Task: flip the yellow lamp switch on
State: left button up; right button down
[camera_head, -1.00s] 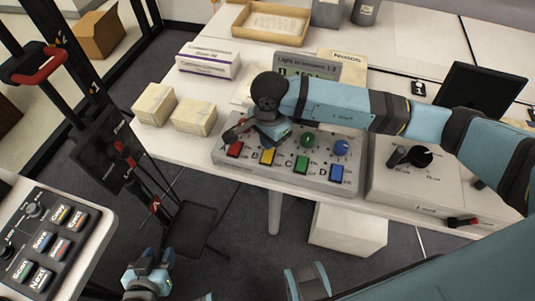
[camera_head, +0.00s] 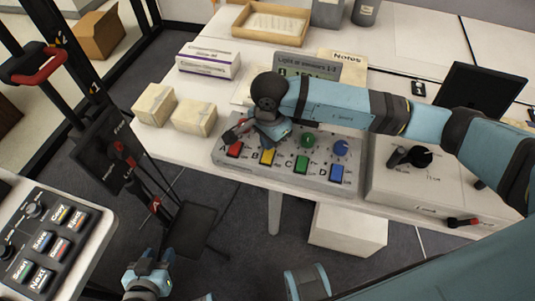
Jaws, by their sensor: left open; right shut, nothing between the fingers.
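The control box (camera_head: 322,174) on the white table has a row of coloured switches. The yellow switch (camera_head: 267,157) is second from the left, between the red switch (camera_head: 234,150) and the green switch (camera_head: 302,165). The blue switch (camera_head: 337,173) is at the right end. My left gripper (camera_head: 150,264) is open and empty, low at the bottom left, away from the table.
Green (camera_head: 306,140) and blue (camera_head: 341,148) knobs stand behind their switches. A sign (camera_head: 306,65) stands behind the box. Cardboard boxes (camera_head: 194,118) are to its left. Another control unit (camera_head: 415,185) is to its right. A button panel (camera_head: 45,240) is at the lower left.

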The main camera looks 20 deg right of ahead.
jog(key=shift+f+b, duration=1.15)
jog(key=shift+f, duration=0.15)
dwell(0.9)
jog(key=shift+r, duration=0.2)
jog(key=shift+r+p, duration=0.75)
jog(key=shift+r, duration=0.5)
jog(key=shift+r+p, duration=0.85)
jog(key=shift+r, duration=1.3)
